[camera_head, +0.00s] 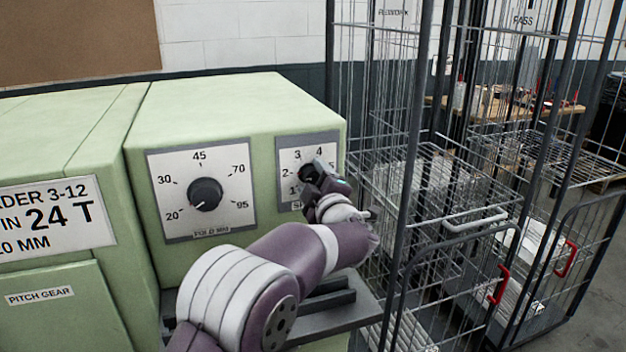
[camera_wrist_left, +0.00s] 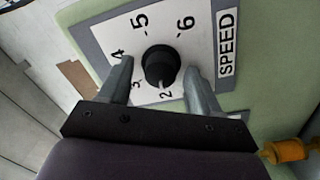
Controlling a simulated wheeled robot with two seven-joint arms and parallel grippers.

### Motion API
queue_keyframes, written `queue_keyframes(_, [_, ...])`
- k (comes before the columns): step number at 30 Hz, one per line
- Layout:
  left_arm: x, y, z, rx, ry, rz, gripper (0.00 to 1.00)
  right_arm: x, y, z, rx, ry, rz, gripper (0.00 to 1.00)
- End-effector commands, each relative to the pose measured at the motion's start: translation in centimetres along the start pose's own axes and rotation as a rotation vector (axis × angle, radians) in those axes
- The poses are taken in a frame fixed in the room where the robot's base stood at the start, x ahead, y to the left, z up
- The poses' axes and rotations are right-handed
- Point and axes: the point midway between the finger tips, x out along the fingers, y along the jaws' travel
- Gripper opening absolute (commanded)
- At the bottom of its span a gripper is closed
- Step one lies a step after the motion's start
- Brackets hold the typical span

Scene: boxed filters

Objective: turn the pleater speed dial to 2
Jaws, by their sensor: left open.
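The speed dial is a black round knob (camera_wrist_left: 160,65) on a white plate (camera_wrist_left: 110,28) marked SPEED, with numbers around it. In the left wrist view a pale mark on the knob's lower edge points toward the 2. In the head view the plate (camera_head: 291,158) is on the green machine's right front, and my gripper partly covers the knob and lower numbers. My left gripper (camera_head: 314,178) is at the dial. In the left wrist view its open fingers (camera_wrist_left: 160,82) stand on either side of the knob; I cannot tell whether they touch it. My right gripper is not in view.
A larger dial (camera_head: 205,194) marked 20 to 95 is left of the speed dial on the green machine (camera_head: 230,105). A grey ledge (camera_head: 340,316) juts out below. Wire cage trolleys (camera_head: 420,180) stand close on the right. An orange part (camera_wrist_left: 285,150) shows at the wrist view's lower right.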

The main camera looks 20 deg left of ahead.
Motion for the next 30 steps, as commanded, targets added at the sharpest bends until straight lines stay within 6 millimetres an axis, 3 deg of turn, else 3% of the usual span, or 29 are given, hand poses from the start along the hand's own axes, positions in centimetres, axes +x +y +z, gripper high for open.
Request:
queue_keyframes(9, [-8.0, -0.1, 0.1, -0.002, -0.003, 0.003, 0.63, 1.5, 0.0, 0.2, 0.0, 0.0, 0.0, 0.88])
queue_keyframes(13, [-10.6, -0.1, 0.0, -0.003, -0.002, 0.002, 0.63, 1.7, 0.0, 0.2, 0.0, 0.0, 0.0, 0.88])
queue_keyframes(18, [-12.0, -0.1, -0.1, -0.001, 0.001, 0.001, 0.63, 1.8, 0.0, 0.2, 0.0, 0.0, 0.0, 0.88])
queue_keyframes(26, [-12.0, -0.1, -0.1, 0.001, 0.0, 0.0, 0.63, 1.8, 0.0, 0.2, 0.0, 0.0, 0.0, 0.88])
queue_keyframes(28, [-12.1, -0.1, 0.9, 0.013, -0.047, 0.0, 0.63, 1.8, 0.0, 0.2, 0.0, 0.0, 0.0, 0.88])
queue_keyframes(30, [-12.6, -0.2, 3.9, 0.08, -0.194, 0.03, 0.63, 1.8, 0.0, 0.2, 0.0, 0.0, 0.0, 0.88])
